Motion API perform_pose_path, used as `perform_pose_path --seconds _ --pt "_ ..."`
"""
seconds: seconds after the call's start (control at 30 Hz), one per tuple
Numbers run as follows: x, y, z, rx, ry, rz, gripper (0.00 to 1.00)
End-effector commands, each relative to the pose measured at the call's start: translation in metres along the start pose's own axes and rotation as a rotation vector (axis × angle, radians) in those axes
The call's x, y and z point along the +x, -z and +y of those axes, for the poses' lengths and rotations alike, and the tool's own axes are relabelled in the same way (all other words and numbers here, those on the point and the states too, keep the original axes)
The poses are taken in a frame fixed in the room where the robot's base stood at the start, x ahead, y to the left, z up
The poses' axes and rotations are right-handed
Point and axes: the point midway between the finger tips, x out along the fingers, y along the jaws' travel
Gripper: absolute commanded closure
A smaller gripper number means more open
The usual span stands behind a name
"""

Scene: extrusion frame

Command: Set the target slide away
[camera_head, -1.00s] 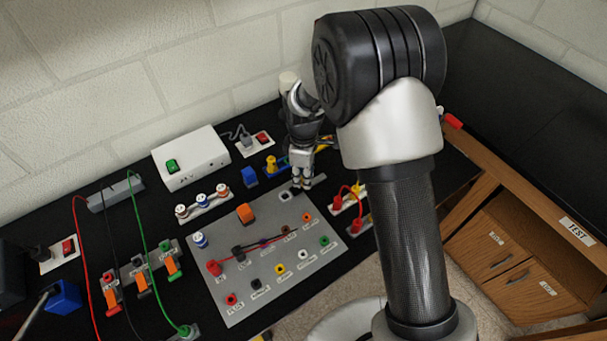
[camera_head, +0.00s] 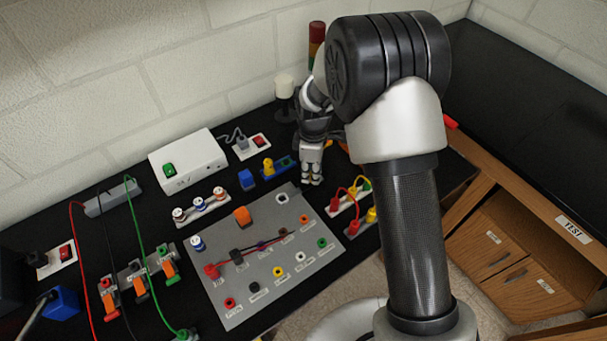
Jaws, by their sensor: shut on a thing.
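My gripper (camera_head: 311,181) points down near the far right corner of the grey panel (camera_head: 216,289). Its fingers are closed together on the target slide, which is mostly hidden by them and too small to make out.
An orange switch (camera_head: 242,215), dark knobs and coloured sockets stand on the panel. A blue block with a yellow knob (camera_head: 268,166) is left of my gripper. Red-wired terminal strips (camera_head: 334,207) lie to its right. A white box (camera_head: 188,160) and a striped signal tower (camera_head: 317,45) stand behind.

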Motion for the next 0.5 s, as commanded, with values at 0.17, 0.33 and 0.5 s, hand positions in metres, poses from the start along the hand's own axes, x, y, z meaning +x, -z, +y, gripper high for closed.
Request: perform_pose_path --seconds 0.17,0.33,0.5 --pt "0.0000 0.0009 -0.0003 0.000 0.000 0.001 1.00" --pt "0.0000 0.0010 -0.0004 0.000 0.000 0.001 0.71" --pt "0.0001 0.0010 -0.0006 0.000 0.000 0.001 0.59"
